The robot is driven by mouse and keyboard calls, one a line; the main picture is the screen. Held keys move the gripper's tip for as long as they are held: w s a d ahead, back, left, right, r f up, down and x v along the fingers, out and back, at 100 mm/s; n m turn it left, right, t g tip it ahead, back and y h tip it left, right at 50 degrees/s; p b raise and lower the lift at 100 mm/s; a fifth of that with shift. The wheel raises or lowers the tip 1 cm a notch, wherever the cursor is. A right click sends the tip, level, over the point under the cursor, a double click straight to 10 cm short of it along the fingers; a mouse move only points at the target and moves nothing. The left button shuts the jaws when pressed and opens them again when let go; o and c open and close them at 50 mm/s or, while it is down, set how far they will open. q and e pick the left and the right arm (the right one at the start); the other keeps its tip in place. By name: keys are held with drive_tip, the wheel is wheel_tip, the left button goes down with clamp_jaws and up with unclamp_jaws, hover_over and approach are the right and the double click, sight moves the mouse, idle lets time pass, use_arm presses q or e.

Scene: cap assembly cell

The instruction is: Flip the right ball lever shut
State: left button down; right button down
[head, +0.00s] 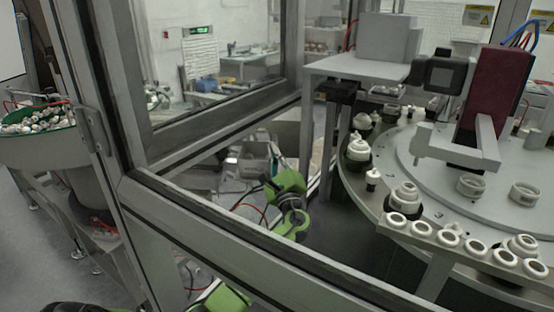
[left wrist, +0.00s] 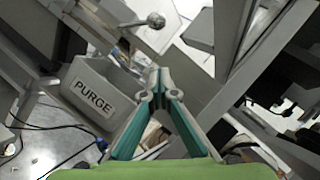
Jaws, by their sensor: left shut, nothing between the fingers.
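A metal lever with a ball end (left wrist: 155,20) shows at the top of the left wrist view, its thin arm running to the left. I cannot tell whether it is the right ball lever. My left gripper (left wrist: 158,75) is shut and empty. Its teal fingers meet just below the ball in the picture, with a gap between tips and ball. In the head view my left gripper (head: 279,187) is beyond the window frame, low near the grey boxes. The lever cannot be made out there. My right gripper is not in view.
A grey bin labelled PURGE (left wrist: 87,92) stands left of my fingers. A grey beam (left wrist: 232,70) runs close on their right. In the head view, the cell frame (head: 235,228) crosses in front, and a round table with white caps (head: 357,148) stands at right.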

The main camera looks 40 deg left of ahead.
use_arm(q)
drive_tip(key=a+r+p, duration=0.3)
drive_tip(key=shift+s+a+r, duration=0.3)
drive_tip(key=shift+s, duration=0.05)
drive_tip(key=shift+r, duration=0.1)
